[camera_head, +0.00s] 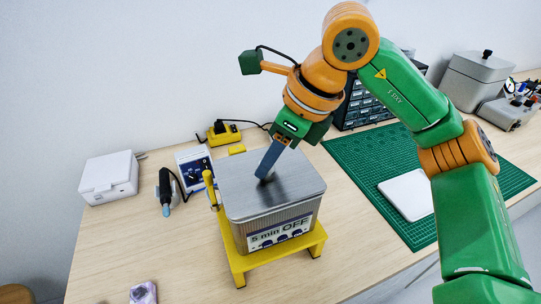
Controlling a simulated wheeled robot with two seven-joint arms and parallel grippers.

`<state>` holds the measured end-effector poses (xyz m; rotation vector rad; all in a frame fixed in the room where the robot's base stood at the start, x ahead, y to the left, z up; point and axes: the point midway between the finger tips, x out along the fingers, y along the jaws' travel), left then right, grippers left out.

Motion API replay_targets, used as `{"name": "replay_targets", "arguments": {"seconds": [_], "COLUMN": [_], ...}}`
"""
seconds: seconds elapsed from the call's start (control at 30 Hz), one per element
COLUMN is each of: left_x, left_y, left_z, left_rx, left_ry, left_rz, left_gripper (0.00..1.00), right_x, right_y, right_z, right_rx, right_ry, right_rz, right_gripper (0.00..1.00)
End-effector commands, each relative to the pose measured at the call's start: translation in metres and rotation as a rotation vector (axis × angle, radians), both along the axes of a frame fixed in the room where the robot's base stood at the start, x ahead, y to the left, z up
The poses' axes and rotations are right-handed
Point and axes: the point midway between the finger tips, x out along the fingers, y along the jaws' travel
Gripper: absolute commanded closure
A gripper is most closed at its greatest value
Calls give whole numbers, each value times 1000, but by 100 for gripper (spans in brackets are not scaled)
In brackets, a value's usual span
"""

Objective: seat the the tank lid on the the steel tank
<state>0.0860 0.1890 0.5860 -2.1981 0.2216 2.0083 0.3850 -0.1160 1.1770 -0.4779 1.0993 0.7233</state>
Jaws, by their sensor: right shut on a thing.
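The steel tank (283,222) is a ribbed metal box with a front panel reading "5 min OFF", standing on a yellow stand near the middle of the bench. The tank lid (300,181) is a flat grey metal plate lying level over the tank's opening, its edges lined up with the walls. I cannot tell whether a thin gap remains under it. My right gripper (265,176) reaches down from above and is shut on the lid near its middle; the fingers hide the grasped part. My left gripper is not in view.
The yellow stand (238,264) has legs on the bench. A white box (109,178), a small blue-and-white device (194,168) and a dark tool (166,190) lie left. A green mat (360,150) with a white pad (407,194) is right. A grey canister (478,78) stands behind.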

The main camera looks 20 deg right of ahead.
Motion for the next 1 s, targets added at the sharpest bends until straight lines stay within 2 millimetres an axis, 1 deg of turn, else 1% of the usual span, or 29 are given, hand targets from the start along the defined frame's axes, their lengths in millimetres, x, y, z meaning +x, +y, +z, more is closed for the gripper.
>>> {"name": "replay_targets", "arguments": {"seconds": [0.07,0.1,0.17,0.2,0.47,0.53,0.63,0.7,0.8,0.9,1.0], "left_x": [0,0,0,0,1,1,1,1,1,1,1], "left_y": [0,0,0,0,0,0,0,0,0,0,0], "left_z": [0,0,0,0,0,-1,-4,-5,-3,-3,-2], "left_rx": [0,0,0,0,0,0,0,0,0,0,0], "left_ry": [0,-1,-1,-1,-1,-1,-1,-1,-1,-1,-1], "left_rz": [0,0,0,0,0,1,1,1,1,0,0], "left_gripper": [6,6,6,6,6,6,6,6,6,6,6], "right_x": [0,0,0,0,0,-1,-5,-10,-15,-18,-19], "right_y": [0,0,0,0,0,-1,-6,-11,-16,-20,-20], "right_z": [1,1,1,1,1,4,21,37,55,65,67], "right_rx": [1,1,1,1,0,0,3,2,2,1,1], "right_ry": [-1,-1,-1,-1,0,-2,-4,-5,-4,-3,0], "right_rz": [0,0,0,0,0,-2,-2,-2,-1,-1,-1], "right_gripper": [100,59,43,32,32,32,32,32,32,32,32]}}
